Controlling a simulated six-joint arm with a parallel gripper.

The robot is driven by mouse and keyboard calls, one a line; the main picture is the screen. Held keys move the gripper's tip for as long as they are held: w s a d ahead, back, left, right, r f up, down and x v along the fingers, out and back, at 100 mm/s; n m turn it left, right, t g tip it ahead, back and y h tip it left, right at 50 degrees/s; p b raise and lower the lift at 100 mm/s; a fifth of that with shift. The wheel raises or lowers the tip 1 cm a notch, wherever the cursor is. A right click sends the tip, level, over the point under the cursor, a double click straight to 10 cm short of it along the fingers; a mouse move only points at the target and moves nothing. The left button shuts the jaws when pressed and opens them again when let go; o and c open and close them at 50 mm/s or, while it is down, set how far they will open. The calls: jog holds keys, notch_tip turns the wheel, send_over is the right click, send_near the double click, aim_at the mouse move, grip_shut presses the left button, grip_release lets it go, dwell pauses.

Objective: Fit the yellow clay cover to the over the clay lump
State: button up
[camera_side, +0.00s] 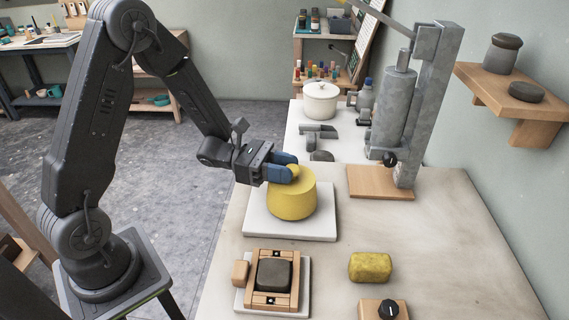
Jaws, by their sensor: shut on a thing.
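The yellow clay cover (291,200) is a round, drum-shaped piece with a small knob on top, standing upright over the white board (256,229) on the bench. My gripper (291,172) has blue fingers and is shut on the cover's knob from the left. The cover looks level, and its lower edge appears at or very close to the board; I cannot tell if it touches. No clay lump shows on the white board; anything under the cover is hidden. A dark grey block (274,275), perhaps clay, sits in a wooden frame nearer the front.
A yellow sponge-like block (370,267) and a wooden box with a black knob (388,309) lie front right. A tall grey press (405,110) on a wooden base stands behind right. A white lidded pot (320,101) is at the back. The bench's right side is clear.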

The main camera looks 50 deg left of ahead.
jog(key=shift+f, duration=0.35)
jog(key=o, duration=1)
jog(key=v, duration=1.3)
jog(key=shift+s+a, duration=0.25)
jog(key=shift+a, duration=0.05)
jog(key=shift+f, duration=0.1)
